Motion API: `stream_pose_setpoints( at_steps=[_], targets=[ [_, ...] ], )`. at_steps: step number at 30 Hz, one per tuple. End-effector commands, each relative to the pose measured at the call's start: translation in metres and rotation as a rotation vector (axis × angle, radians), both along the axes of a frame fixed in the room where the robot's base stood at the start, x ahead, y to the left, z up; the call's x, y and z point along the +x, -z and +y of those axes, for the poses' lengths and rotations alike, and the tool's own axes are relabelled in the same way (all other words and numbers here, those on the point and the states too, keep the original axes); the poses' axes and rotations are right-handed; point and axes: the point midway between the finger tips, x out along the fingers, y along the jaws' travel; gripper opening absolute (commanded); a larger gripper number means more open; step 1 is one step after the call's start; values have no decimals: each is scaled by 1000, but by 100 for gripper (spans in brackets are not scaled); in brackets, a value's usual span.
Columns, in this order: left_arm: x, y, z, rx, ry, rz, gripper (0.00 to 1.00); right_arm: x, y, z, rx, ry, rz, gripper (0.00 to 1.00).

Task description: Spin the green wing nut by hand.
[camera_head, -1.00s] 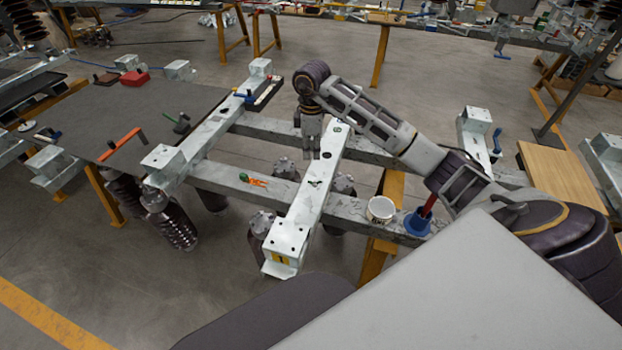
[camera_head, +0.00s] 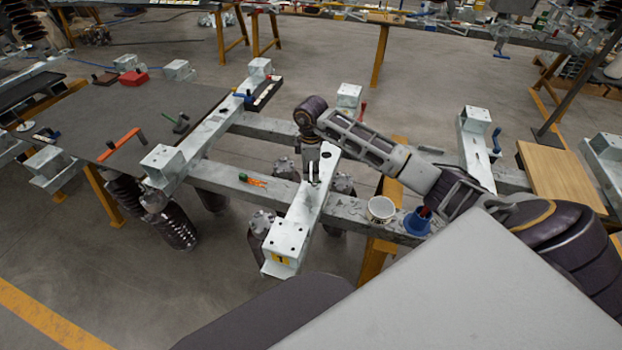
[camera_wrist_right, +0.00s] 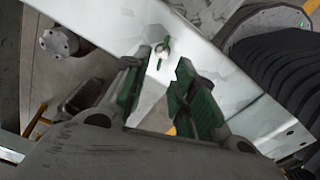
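The green wing nut (camera_wrist_right: 164,45) shows in the right wrist view on the pale metal beam (camera_wrist_right: 215,75), by a small bright stud or bolt end. My right gripper (camera_wrist_right: 161,60) is open, its two green-padded fingers on either side of the line to the nut. The nut lies just past the fingertips; I cannot tell whether they touch it. In the head view my right gripper (camera_head: 313,178) points down over the middle of the same beam (camera_head: 293,222), and I cannot make out the nut there. My left gripper is not in view.
A white cup (camera_head: 381,209) and a blue holder (camera_head: 417,222) stand on the crossbeam right of my gripper. A small green-and-orange tool (camera_head: 253,181) lies on the crossbeam to the left. A dark table (camera_head: 140,100) with a red box (camera_head: 134,78) is further left.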

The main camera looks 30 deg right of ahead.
Motion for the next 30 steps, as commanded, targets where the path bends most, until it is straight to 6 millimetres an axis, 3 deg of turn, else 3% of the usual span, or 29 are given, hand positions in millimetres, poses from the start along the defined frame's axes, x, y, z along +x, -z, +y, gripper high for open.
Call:
stream_pose_setpoints(
  at_steps=[9, 23, 30],
  targets=[
    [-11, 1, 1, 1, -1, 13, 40, 0, 34, 0, 1, 0, 1, 27],
    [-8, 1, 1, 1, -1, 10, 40, 0, 42, 0, 1, 0, -1, 27],
    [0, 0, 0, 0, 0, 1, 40, 0, 41, 0, 1, 0, -1, 0]
  ],
)
